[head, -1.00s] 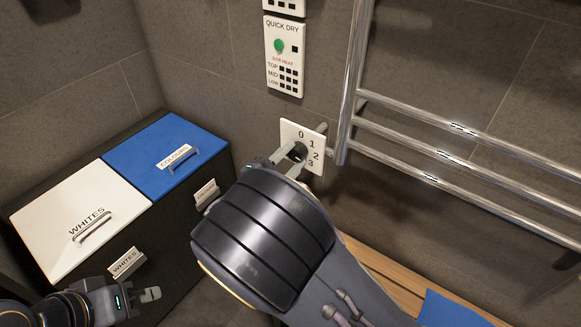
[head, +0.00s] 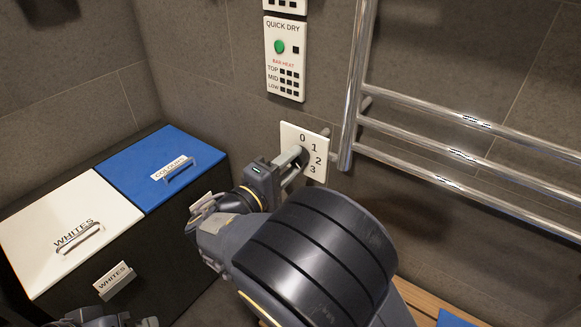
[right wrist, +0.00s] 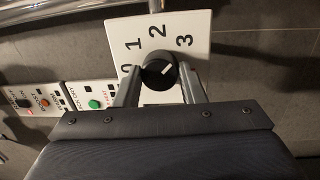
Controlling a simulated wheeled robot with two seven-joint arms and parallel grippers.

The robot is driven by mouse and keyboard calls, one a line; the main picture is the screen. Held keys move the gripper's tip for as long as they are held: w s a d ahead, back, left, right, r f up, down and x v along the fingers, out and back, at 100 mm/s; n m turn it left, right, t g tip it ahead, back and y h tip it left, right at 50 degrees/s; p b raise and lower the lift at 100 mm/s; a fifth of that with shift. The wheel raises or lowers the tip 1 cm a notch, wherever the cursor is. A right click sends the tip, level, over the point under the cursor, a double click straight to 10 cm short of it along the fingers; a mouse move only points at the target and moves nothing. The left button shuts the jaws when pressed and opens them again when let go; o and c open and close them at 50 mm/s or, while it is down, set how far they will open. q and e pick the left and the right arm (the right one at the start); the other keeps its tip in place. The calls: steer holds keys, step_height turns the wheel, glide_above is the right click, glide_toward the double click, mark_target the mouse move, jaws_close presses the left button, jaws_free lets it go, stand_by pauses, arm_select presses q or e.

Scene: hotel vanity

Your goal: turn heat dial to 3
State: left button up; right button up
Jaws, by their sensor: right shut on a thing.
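The heat dial is a black round knob (right wrist: 156,70) on a white plate (head: 314,140) marked 0, 1, 2, 3. In the right wrist view its pale pointer line aims toward the 3. My right gripper (head: 297,159) is at the dial, its fingers on either side of the knob and shut on it; the fingers also show in the right wrist view (right wrist: 158,82). In the head view the gripper hides most of the knob. My left gripper (head: 140,322) is only partly in view at the bottom left edge, away from the dial.
A chrome towel rail (head: 440,113) stands close to the right of the plate. A quick-dry panel (head: 285,58) is on the wall above. Bins with white (head: 65,225) and blue (head: 150,160) lids stand at left. A wooden bench (head: 420,300) lies below.

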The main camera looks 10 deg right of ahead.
stand_by(0.3)
steer(key=o, duration=1)
steer(key=p+v, duration=0.1)
steer(key=v, duration=0.7)
